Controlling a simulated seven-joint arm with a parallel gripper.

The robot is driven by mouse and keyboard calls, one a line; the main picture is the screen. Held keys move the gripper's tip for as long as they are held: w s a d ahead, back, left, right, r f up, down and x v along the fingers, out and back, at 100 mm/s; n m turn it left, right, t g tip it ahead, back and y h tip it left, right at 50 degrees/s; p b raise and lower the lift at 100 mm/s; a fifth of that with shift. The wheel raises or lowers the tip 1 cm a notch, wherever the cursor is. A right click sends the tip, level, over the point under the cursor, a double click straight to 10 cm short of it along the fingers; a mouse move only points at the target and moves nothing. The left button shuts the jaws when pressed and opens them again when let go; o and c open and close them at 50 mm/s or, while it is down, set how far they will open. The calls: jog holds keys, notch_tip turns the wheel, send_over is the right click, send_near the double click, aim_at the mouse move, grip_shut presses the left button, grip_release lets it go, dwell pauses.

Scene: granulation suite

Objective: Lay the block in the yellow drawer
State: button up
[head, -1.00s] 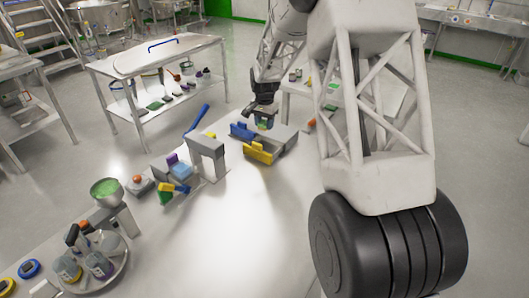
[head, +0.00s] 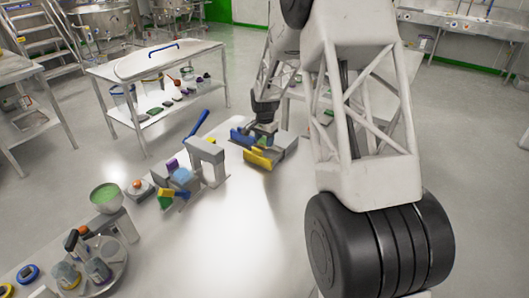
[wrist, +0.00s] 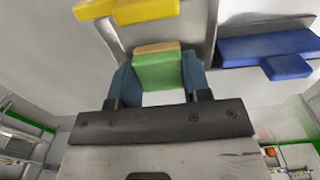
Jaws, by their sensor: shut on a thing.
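My gripper (wrist: 158,85) is shut on the block (wrist: 160,72), which is green with a tan-orange end. The block also shows small in the head view (head: 262,141). The yellow drawer (head: 258,158) is pulled open, and its front shows at the top of the wrist view (wrist: 140,10). The block is over the drawer's open inside, between its grey side walls, behind the yellow front. I cannot tell whether it touches the drawer floor, and my fingers hide its sides.
A blue drawer front (wrist: 265,45) with a handle stands beside the yellow drawer. A grey arch (head: 208,158) and several coloured blocks stand left of the drawers. A blue-handled tool (head: 197,124) lies behind them.

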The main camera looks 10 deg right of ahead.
aim_at(264, 140)
jog(key=shift+f, duration=1)
jog(key=shift+f, duration=1.85)
jog(key=o, duration=0.9)
jog(key=shift+f, duration=0.15)
jog(key=shift+r, duration=6.15)
